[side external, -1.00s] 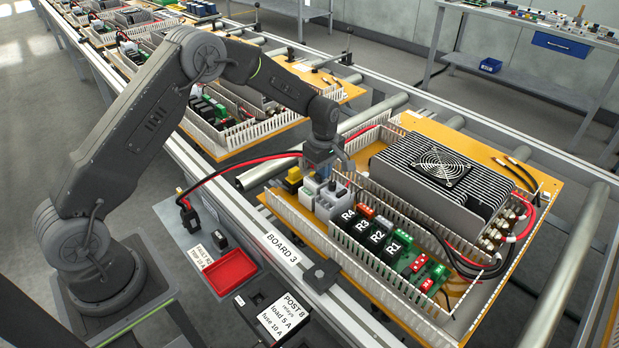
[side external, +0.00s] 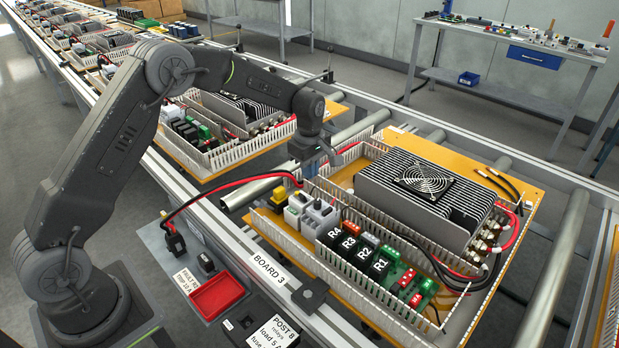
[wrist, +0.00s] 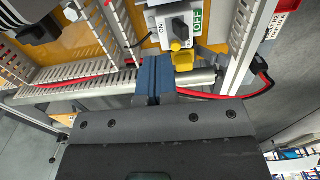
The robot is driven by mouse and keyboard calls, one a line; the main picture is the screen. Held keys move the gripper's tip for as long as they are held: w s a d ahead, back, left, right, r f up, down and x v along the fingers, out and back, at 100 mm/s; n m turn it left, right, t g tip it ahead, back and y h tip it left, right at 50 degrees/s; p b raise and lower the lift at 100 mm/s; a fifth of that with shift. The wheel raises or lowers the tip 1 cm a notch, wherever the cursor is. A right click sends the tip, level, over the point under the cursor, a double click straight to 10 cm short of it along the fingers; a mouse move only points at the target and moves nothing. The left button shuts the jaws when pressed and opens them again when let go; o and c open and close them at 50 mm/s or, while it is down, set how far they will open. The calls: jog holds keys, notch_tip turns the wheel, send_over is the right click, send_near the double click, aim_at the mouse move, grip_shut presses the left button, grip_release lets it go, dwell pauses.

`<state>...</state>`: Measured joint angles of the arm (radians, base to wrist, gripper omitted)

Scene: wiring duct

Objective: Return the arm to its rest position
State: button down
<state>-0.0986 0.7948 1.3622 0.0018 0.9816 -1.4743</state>
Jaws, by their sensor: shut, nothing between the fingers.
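My gripper (side external: 312,168) hangs over the back left corner of the board marked BOARD 3 (side external: 515,195), clear of the parts below. In the wrist view its blue fingers (wrist: 152,80) are together, with nothing between them. The grey modules (side external: 312,215) and a yellow part (side external: 278,200) stand just in front of it. The wrist view shows a module with a black switch (wrist: 180,27) and the yellow part (wrist: 183,58) close beyond the fingertips. My arm is still bent out over the line.
Relays R1 to R4 (side external: 357,252) and a finned fan unit (side external: 430,190) fill the board. A red and black cable (side external: 225,183) arches left of the modules. A red tray (side external: 217,297) lies beside the rail. Open space lies above the boards.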

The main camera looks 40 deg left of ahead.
jog(key=shift+r, duration=0.55)
jog(key=s+d+r+m+t, duration=0.3)
jog(key=s+r+m, duration=0.5)
jog(key=s+r, duration=0.75)
jog(key=s+d+r+m+t, duration=0.1)
jog(key=s+m, duration=0.4)
jog(key=s, duration=0.3)
jog(key=s+d+r+m+t, duration=0.1)
jog(key=s+m, duration=0.4)
jog(key=s, duration=0.4)
jog(key=shift+s+d+r+t, duration=0.15)
jog(key=shift+s+r+t, duration=0.15)
jog(key=shift+r, duration=0.1)
